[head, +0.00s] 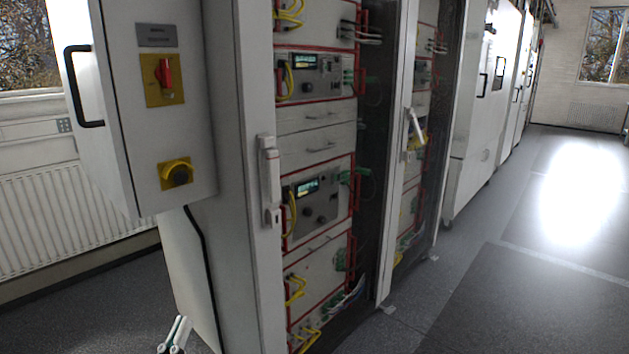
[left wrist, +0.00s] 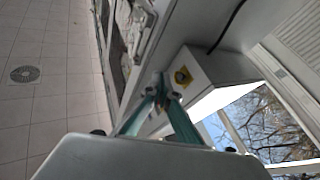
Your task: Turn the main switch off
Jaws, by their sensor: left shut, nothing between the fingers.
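The main switch (head: 165,76) is a red rotary handle on a square yellow plate, high on the grey box at the left of the head view. Its handle looks roughly upright. My left gripper (head: 182,322) shows at the bottom edge of the head view, well below the switch and apart from it. In the left wrist view the fingertips (left wrist: 168,88) are together with nothing between them. The red handle cannot be made out in the left wrist view. My right gripper is in neither view.
A black bar handle (head: 82,86) is on the box's left side. The cabinet (head: 262,240) with rack units stands to the right. Open floor (head: 480,290) lies at far right.

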